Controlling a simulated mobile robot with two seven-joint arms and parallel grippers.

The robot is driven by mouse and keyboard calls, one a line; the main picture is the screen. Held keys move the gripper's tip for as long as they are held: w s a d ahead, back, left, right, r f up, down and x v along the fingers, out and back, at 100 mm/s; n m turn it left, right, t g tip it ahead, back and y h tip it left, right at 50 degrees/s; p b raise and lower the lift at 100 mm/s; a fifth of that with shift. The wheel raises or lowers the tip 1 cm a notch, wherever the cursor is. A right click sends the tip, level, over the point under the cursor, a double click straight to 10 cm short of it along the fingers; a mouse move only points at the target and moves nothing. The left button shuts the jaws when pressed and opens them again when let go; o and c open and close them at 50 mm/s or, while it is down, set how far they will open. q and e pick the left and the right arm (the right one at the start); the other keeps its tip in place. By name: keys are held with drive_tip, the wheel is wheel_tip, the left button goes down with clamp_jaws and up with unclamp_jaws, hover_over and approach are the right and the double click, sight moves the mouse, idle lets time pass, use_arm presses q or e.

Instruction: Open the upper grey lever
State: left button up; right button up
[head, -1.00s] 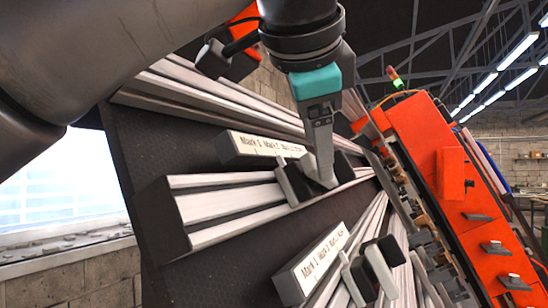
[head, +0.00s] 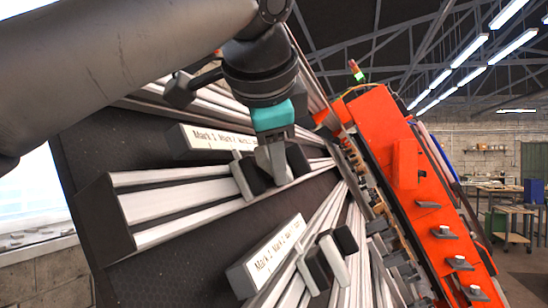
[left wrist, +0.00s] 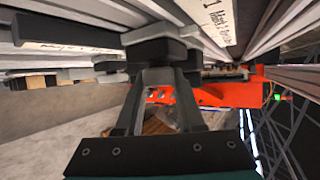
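The upper grey lever (head: 244,176), a grey plate with black blocks, sits on the upper pale rail below a "Mark 1, Mark 2" label. My left gripper (head: 272,176), with its teal body above, has its fingers at this lever, between the black blocks. In the left wrist view the two fingers (left wrist: 164,80) stand apart and reach to the dark lever block (left wrist: 156,48). Whether they press on it is unclear, as the tips are partly hidden. A lower lever (head: 322,262) sits on the lower rail, apart from the gripper. My right gripper is not in view.
The dark panel (head: 210,245) carries several pale rails (head: 160,205) and label strips (head: 278,255). An orange machine (head: 400,170) stands to the right. Workbenches (head: 505,195) are far right. My left arm crosses the top left.

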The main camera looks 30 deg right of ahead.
use_arm(q)
clamp_jaws()
drive_tip(key=shift+f+n+t+b, duration=0.25)
drive_tip(key=shift+n+t+b, duration=0.05)
drive_tip(key=shift+b, duration=0.5)
drive_tip(key=shift+t+b, duration=0.4)
drive_tip(key=shift+b, duration=0.2)
drive_tip(key=shift+r+n+h, duration=0.1)
drive_tip(key=shift+n+h, duration=0.2)
drive_tip(key=shift+n, duration=0.1)
drive_tip(key=o, duration=0.6)
unclamp_jaws()
drive_tip(key=shift+o, duration=0.2)
